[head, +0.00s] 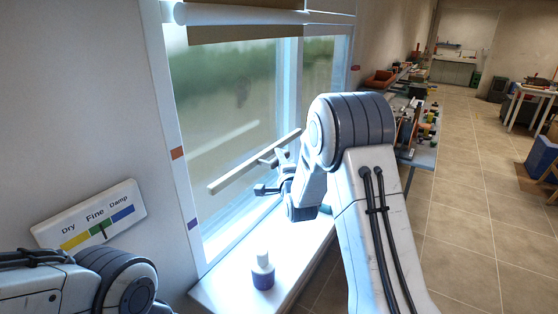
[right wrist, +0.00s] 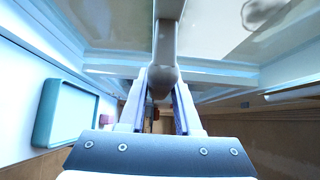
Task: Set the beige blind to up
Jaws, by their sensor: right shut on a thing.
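The beige blind (head: 245,33) shows as a short strip of fabric below a white tube at the top of the window. A long pale bar (head: 232,176) slants across the glass, well below that strip; I cannot tell how it joins the blind. My right gripper (head: 284,170) is at the bar, partly hidden by my right arm. In the right wrist view, my right gripper (right wrist: 160,105) is shut on a pale grey stem (right wrist: 167,70) between its fingers. My left gripper is out of view.
A sign (head: 92,216) reads Dry, Fine, Damp, with its pointer at Fine. A white and blue bottle (head: 263,272) stands on the sill. A cluttered bench (head: 420,152) stands at right.

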